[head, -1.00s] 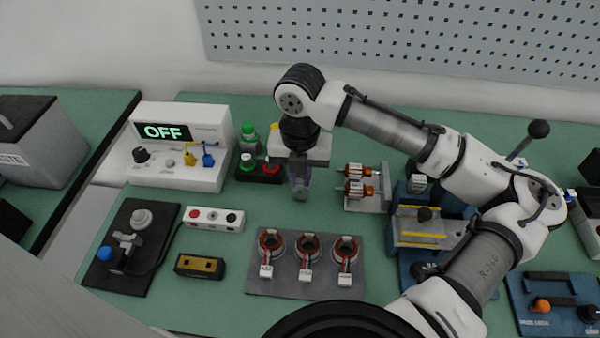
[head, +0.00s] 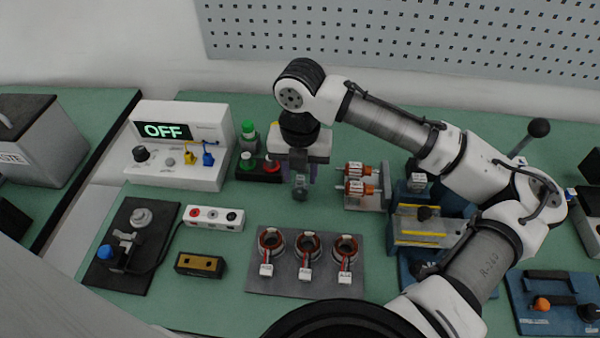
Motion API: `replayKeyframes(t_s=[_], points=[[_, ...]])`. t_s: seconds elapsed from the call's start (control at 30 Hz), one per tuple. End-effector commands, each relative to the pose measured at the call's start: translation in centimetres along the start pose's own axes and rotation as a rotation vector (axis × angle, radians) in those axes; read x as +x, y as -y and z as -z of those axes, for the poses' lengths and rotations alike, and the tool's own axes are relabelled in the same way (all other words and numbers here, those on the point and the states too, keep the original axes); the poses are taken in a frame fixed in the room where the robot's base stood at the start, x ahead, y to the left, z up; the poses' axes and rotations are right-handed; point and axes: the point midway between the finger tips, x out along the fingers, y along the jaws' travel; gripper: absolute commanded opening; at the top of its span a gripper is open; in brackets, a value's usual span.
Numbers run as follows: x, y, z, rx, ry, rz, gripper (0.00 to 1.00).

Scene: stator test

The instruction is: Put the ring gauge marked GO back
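No GO mark is readable anywhere. A blue tray (head: 565,288) at the lower right holds an orange-topped piece (head: 541,305) and a black piece (head: 588,313); its lettering is too small to read.
A grey plate (head: 305,287) with three tagged wound stators lies in front. The rotor stand (head: 382,200) and a blue press (head: 430,235) stand to the right.

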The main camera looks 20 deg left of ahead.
Motion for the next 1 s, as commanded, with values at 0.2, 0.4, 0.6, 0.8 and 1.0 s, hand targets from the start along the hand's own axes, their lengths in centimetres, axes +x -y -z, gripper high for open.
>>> replayKeyframes(t_s=[0.2, 0.4, 0.6, 0.8, 1.0], points=[[-4.3, -0.1, 0.0, -0.002, 0.002, 0.0, 0.38], [-8.4, -0.1, 0.0, -0.001, 0.002, -0.001, 0.38], [-10.7, 0.0, 0.0, -0.001, 0.0, 0.001, 0.38], [-11.1, 0.0, 0.0, -0.002, -0.001, 0.0, 0.38], [-11.1, 0.0, 0.0, -0.001, -0.001, 0.0, 0.38]])
